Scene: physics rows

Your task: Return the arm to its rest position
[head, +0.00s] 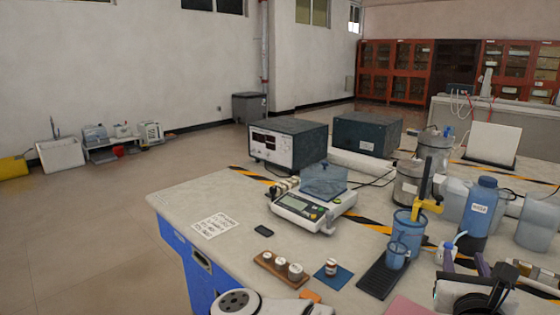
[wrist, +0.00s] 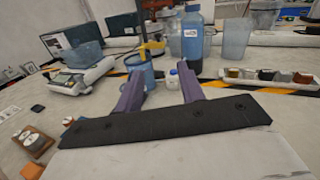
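My gripper (wrist: 160,82) shows in the wrist view as two purple fingers spread apart, with nothing held between them. A small white bottle (wrist: 178,82) and a blue container (wrist: 143,70) stand beyond the fingertips. In the head view my gripper (head: 465,258) is at the lower right, over the near right part of the bench (head: 180,200). Part of my arm shows below it and at the bottom edge. The rest of the arm is out of frame.
A tall blue bottle (head: 480,213), a blue container (head: 408,228) and a black tray (head: 384,275) are close to my gripper. A balance (head: 313,208), a wooden block with small jars (head: 280,268) and a power supply (head: 288,143) stand further left. The bench's left part is fairly clear.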

